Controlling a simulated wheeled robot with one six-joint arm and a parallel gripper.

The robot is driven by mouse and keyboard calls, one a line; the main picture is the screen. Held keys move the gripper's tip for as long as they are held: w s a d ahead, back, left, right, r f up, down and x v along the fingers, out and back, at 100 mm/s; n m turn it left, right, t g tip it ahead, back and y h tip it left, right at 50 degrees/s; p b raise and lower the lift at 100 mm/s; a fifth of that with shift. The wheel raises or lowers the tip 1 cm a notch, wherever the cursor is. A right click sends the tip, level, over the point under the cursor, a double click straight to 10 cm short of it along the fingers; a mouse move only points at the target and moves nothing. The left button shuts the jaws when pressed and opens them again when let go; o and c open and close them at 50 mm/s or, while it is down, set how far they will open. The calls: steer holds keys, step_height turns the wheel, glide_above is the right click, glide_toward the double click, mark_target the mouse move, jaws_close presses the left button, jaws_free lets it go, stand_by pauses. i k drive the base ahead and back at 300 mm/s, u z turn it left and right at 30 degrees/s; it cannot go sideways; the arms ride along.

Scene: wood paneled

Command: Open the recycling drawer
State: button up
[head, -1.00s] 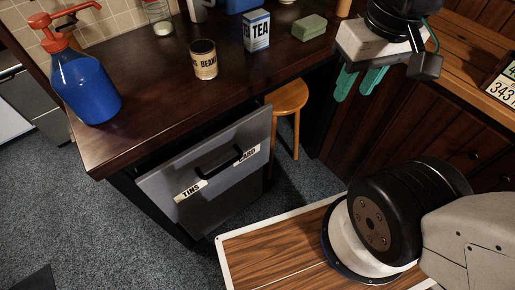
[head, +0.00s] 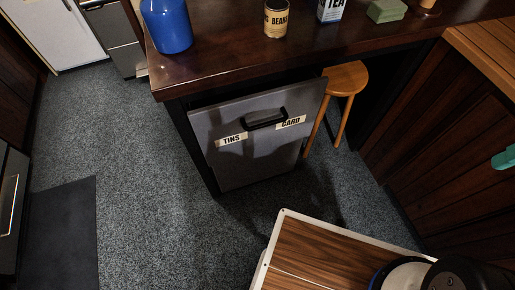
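The recycling drawer (head: 255,155) has a grey front with a black bar handle (head: 264,119) and labels reading TINS and CARD. It is under the dark wooden counter, left of the stool. A dark gap shows above its top edge, and the front seems to stand slightly out from the cabinet; how far is hard to tell. My gripper (head: 505,158) shows only as a teal fingertip at the right edge, far right of the handle and not touching it. The rest of it is out of view, so its opening is hidden.
A wooden stool (head: 344,80) stands close to the drawer's right side. The counter (head: 220,68) carries a blue bottle (head: 167,25), a beans tin (head: 276,18), a tea box (head: 331,10) and a green sponge (head: 386,11). Grey carpet (head: 150,170) lies clear in front and left.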

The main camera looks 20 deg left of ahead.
mark_target(227, 127)
steer(key=k, duration=0.5)
steer(key=u, duration=1.75)
steer(key=i, duration=0.5)
